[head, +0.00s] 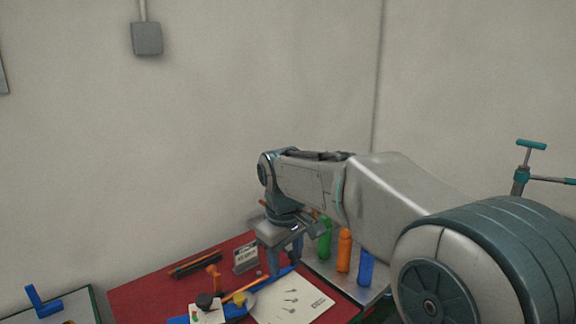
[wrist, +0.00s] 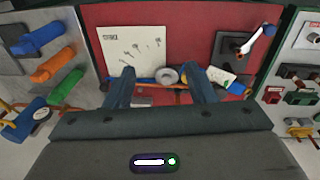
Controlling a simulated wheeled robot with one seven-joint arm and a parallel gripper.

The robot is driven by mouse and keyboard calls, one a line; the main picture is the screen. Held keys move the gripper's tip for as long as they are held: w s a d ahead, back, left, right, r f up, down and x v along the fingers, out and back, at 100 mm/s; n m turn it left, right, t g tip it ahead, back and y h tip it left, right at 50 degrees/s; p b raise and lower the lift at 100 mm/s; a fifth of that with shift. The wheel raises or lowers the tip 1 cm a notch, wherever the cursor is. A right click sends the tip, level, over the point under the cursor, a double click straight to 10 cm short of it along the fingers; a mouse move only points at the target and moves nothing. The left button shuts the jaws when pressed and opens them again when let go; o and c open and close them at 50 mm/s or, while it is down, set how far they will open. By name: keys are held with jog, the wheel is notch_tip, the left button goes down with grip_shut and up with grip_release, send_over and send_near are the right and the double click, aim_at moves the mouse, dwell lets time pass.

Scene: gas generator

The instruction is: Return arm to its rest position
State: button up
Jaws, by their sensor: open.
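My gripper (head: 284,256) hangs from my outstretched arm above the red mat in the head view, pointing down. In the wrist view my gripper (wrist: 160,88) shows two dark fingers spread apart with nothing between them. The fingers look clear of the items on the mat, though the exact height is hard to tell. My arm reaches in from the right side of the head view and hides part of the table behind it.
The red mat (head: 139,294) holds a white sheet (head: 293,301), tools and small parts. A blue-handled item (head: 42,301) is at the left.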

jog(key=s+d+f+m+t, duration=0.1)
jog(key=s+d+f+m, duration=0.2)
jog(key=s+d, duration=0.5)
jog(key=s+d+f+m+t, duration=0.1)
jog(key=s+d+f+m, duration=0.2)
jog(key=s, duration=0.9)
jog(key=shift+s+d+m, duration=0.15)
jog(key=shift+d+m, duration=1.35)
jog(key=shift+d, duration=1)
